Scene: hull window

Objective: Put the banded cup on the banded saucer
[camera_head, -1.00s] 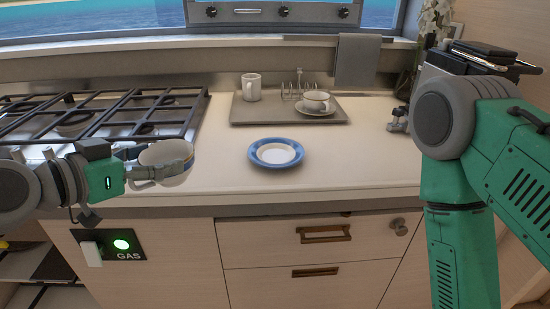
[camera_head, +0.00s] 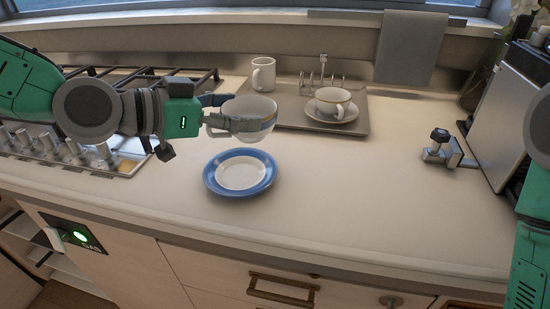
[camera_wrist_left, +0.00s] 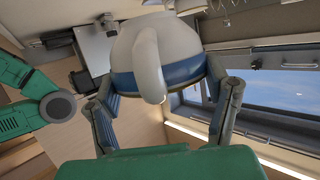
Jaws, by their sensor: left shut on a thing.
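The banded cup (camera_head: 254,108) is white with a blue band and a thin yellowish line. My left gripper (camera_head: 240,112) is shut on it and holds it above the counter, just behind and above the banded saucer. In the left wrist view the cup (camera_wrist_left: 150,50) sits between both fingers, with its handle facing the camera. The banded saucer (camera_head: 212,181) is white with a wide blue rim and lies flat and empty on the counter near the front edge. My right arm shows at the right edge, but its gripper is out of view.
A grey tray (camera_head: 290,116) at the back holds a white mug (camera_head: 263,74), a toast rack (camera_head: 312,84) and another cup (camera_head: 333,101) on its saucer. The hob (camera_head: 110,155) is at left. A metal clamp (camera_head: 440,148) stands at right. The counter right of the saucer is clear.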

